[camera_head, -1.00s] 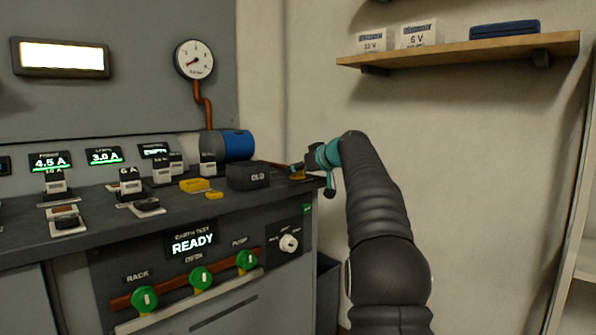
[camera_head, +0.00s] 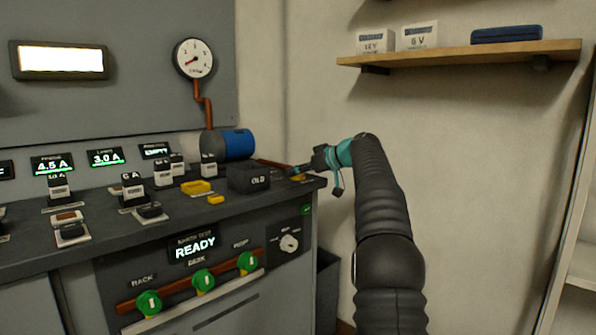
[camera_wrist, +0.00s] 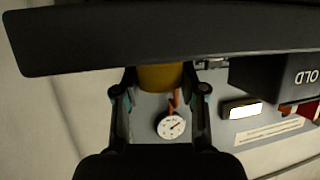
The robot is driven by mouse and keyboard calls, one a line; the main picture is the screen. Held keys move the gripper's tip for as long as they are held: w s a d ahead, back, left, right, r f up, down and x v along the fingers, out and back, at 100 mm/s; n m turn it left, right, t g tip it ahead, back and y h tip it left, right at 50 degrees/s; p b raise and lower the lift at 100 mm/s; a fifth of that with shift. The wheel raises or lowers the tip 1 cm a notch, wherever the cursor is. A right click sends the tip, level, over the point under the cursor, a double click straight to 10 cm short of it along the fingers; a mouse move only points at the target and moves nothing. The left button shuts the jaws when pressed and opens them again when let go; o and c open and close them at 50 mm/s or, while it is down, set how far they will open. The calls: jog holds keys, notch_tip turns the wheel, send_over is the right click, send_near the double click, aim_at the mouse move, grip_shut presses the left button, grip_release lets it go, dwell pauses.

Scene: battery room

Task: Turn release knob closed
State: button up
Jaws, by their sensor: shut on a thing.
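The release knob, a yellow-orange cylinder (camera_wrist: 160,77), sits between the two fingers in the wrist view. In the head view only a small yellow part (camera_head: 298,177) shows, at the right end of the dark bench top. My gripper (camera_head: 300,170) is there, shut on this knob, with a finger (camera_wrist: 118,95) on each side of it in the wrist view. My teal wrist is behind it to the right. The knob's far side and any marking of its turn angle are hidden.
A black OLD box (camera_head: 248,178) stands left of my gripper, with a blue cylinder (camera_head: 236,145) behind it. A round gauge (camera_head: 194,58) hangs on the grey panel above a copper pipe. A wooden shelf (camera_head: 460,54) juts from the wall above my arm.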

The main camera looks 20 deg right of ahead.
jog(key=o, duration=1.2)
jog(key=shift+c, duration=0.2)
jog(key=v, duration=1.2)
